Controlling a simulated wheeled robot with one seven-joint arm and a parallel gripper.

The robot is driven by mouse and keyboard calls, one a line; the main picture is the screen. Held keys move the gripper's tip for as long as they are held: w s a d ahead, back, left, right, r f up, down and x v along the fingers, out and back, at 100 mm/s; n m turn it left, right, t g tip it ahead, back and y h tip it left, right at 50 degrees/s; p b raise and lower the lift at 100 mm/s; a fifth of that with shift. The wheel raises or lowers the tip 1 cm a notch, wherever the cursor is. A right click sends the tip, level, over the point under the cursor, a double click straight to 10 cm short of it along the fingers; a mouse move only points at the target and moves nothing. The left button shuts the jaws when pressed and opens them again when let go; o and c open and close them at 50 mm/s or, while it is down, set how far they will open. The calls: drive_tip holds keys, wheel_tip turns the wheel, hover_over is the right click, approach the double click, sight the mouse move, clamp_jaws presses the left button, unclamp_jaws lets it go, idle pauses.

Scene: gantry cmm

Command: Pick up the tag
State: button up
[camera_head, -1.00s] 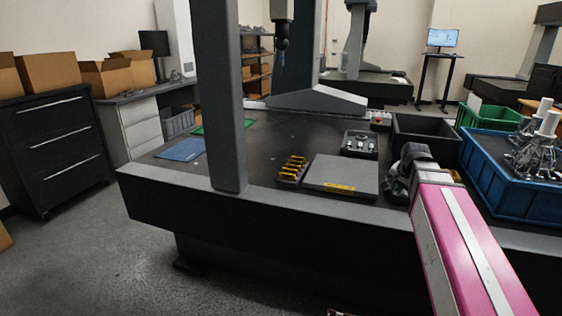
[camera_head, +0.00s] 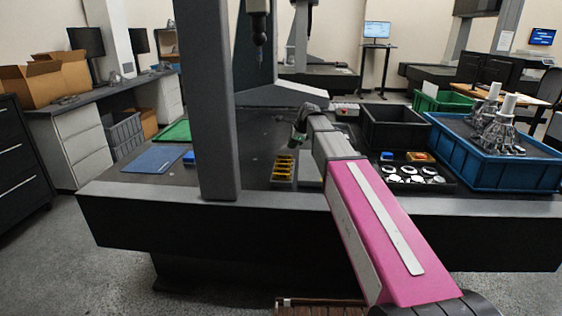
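Several yellow tag-like pieces (camera_head: 283,163) sit in a small dark rack (camera_head: 283,183) near the table's front edge, just left of my arm. I cannot tell which piece is the tag. My gripper (camera_head: 297,138) is small in view, above the table beyond the rack, at the end of my pink and grey arm. Its fingers are too small and dark to tell whether they are open or shut, and I see nothing clearly held. My arm hides most of the grey plate (camera_head: 309,168) to the right of the rack.
A grey gantry column (camera_head: 205,100) rises left of the rack. A blue mat (camera_head: 153,159) and a green mat (camera_head: 178,131) lie further left. To the right are a tray of round parts (camera_head: 448,183), a black bin (camera_head: 393,140) and a blue crate (camera_head: 480,176).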

sight(285, 156)
drive_tip(key=x, duration=0.9)
drive_tip(key=shift+f, duration=0.1)
drive_tip(key=shift+s+d, duration=0.1)
clamp_jaws()
drive_tip(key=shift+r, duration=0.2)
drive_tip(key=shift+r, duration=0.55)
wheel_tip(285, 156, up, 3)
drive_tip(key=shift+f, duration=0.2)
drive_tip(key=s+a+r, duration=0.4)
drive_tip(key=s+r, duration=0.6)
drive_tip(key=r, duration=0.1)
drive_tip(key=shift+s+a+r, duration=0.25)
drive_tip(key=shift+s+a, duration=0.05)
drive_tip(key=shift+a, duration=0.05)
